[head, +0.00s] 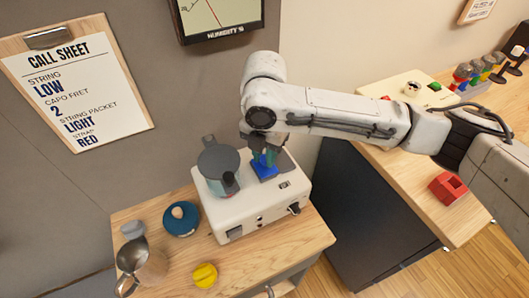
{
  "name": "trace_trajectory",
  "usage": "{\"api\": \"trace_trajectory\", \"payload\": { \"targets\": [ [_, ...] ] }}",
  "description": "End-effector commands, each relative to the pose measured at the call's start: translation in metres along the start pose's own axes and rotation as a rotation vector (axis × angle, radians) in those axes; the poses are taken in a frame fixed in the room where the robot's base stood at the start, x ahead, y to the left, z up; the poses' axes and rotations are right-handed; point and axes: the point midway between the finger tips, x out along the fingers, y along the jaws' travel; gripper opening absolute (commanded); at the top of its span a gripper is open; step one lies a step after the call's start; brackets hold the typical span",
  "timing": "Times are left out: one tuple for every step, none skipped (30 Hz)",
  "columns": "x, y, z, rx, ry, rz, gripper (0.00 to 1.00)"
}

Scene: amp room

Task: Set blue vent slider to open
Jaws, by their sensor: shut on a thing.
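The blue vent slider (265,171) sits on top of a white box-shaped unit (240,212), to the right of a grey-lidded pot. My gripper (266,159) points down onto it from above, with its fingers shut on the slider. The fingers and wrist hide the slider's upper part. I cannot make out the slider's track or any position marks.
The grey-lidded pot (219,161) stands close left of my gripper. A metal pitcher (148,262), a blue round item (180,220) and a yellow item (204,275) stand on the wooden top (252,260). A red block (447,187) lies on the right counter.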

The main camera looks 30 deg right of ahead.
Motion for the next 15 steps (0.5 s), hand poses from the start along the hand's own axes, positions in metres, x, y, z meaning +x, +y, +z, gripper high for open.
{"api": "trace_trajectory", "payload": {
  "targets": [
    [0.000, 0.000, 0.000, 0.000, 0.000, 0.001, 0.00],
    [0.000, 0.000, 0.000, 0.000, 0.000, 0.001, 0.00],
    [0.000, 0.000, 0.000, 0.000, 0.000, 0.001, 0.00],
    [0.000, 0.000, 0.000, 0.000, 0.000, 0.001, 0.00],
    [0.000, 0.000, 0.000, 0.000, 0.000, 0.001, 0.00],
    [0.000, 0.000, 0.000, 0.000, 0.000, 0.001, 0.00],
    [0.000, 0.000, 0.000, 0.000, 0.000, 0.001, 0.00],
    [0.000, 0.000, 0.000, 0.000, 0.000, 0.001, 0.00],
    [0.000, 0.000, 0.000, 0.000, 0.000, 0.001, 0.00],
    [0.000, 0.000, 0.000, 0.000, 0.000, 0.001, 0.00],
    [0.000, 0.000, 0.001, 0.001, 0.000, 0.001, 0.00],
    [0.000, -0.002, 0.004, 0.002, 0.000, 0.001, 0.00],
    [0.000, -0.004, 0.007, 0.004, 0.001, 0.002, 0.00],
    [0.000, -0.007, 0.011, 0.006, 0.001, 0.002, 0.00],
    [0.000, -0.012, 0.017, 0.007, 0.001, 0.002, 0.00]
  ]
}}
